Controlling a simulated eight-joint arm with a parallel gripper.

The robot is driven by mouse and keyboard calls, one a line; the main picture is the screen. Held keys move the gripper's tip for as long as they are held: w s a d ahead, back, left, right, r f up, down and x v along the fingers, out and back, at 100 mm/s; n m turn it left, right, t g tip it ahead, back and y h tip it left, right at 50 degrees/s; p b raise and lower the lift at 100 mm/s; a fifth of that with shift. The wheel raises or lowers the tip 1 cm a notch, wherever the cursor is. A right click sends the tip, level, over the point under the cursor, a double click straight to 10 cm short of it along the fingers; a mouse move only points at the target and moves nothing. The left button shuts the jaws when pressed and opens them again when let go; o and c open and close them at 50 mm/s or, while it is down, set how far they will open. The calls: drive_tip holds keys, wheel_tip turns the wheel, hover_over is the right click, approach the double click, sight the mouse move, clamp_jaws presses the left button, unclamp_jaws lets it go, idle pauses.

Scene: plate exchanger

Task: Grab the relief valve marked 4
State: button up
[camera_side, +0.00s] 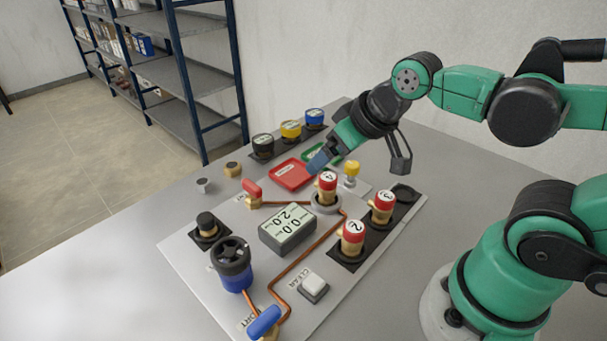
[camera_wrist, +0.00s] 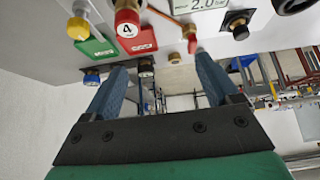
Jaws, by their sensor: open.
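The relief valve marked 4 (camera_side: 327,187) has a red cap and a brass body. It stands upright in a round grey seat on the panel, beside the display. In the wrist view the valve (camera_wrist: 127,24) is at the top, left of centre, cut by the upper edge. My gripper (camera_side: 358,162) is open and empty, above and behind the valve in the side view. In the wrist view its two fingers (camera_wrist: 160,70) are spread apart, and the valve is not between them. Two similar red-capped valves, marked 2 (camera_side: 352,240) and 3 (camera_side: 383,208), stand on black bases nearby.
A red tray (camera_side: 292,175), a green tray (camera_side: 311,152) and a yellow-topped fitting (camera_side: 351,170) lie close to my gripper. A grey display (camera_side: 287,230) and copper pipe (camera_side: 300,259) crowd the valve. An empty black socket (camera_side: 403,193) sits beyond valve 3.

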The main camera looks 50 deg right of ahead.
sight(327, 177)
drive_tip(key=w+d+f+g, duration=0.1)
drive_tip(key=g, duration=0.1)
drive_tip(key=w+d+f+m+g, duration=0.1)
drive_tip(key=f+g, duration=0.1)
drive_tip(key=w+d+f+g, duration=0.1)
drive_tip(key=f+g, duration=0.1)
drive_tip(key=shift+w+d+f+m+g, duration=0.15)
drive_tip(key=shift+w+d+m+g, duration=0.15)
drive_tip(key=shift+w+m+g, duration=0.1)
drive_tip(key=shift+d+f, duration=0.15)
drive_tip(key=shift+f, duration=2.75)
drive_tip(key=shift+h, duration=0.3)
clamp_jaws()
